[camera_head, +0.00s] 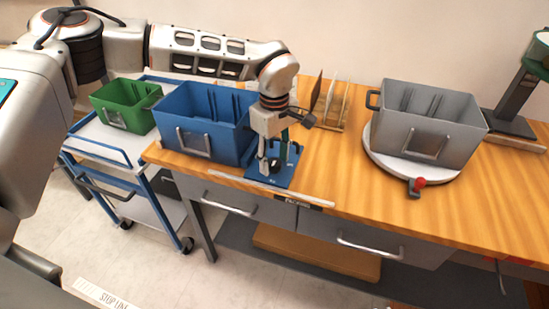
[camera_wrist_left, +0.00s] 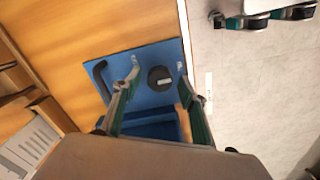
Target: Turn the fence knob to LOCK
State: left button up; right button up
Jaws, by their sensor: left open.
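The fence knob (camera_wrist_left: 160,78) is a round black knob with a pale pointer bar, set on a blue plate (camera_wrist_left: 150,97) on the wooden table. In the head view the blue plate (camera_head: 283,178) lies near the table's front edge, and my left gripper partly hides the knob. My left gripper (camera_head: 277,166) is right above the plate, pointing down. In the wrist view the left gripper (camera_wrist_left: 159,79) is open, with one fingertip on each side of the knob. I cannot tell whether the fingers touch it. Small pale marks on the plate are too small to read. My right gripper is not in view.
A blue bin (camera_head: 205,135) stands just left of the plate, and a black handle (camera_wrist_left: 99,76) rises from the plate's side. A grey bin (camera_head: 428,125) stands on a round turntable (camera_head: 388,167) with a red-knobbed lever. A blue cart (camera_head: 120,150) carries a green bin (camera_head: 124,106).

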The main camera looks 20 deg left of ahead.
pick_arm(q)
jog(key=c, duration=1.1)
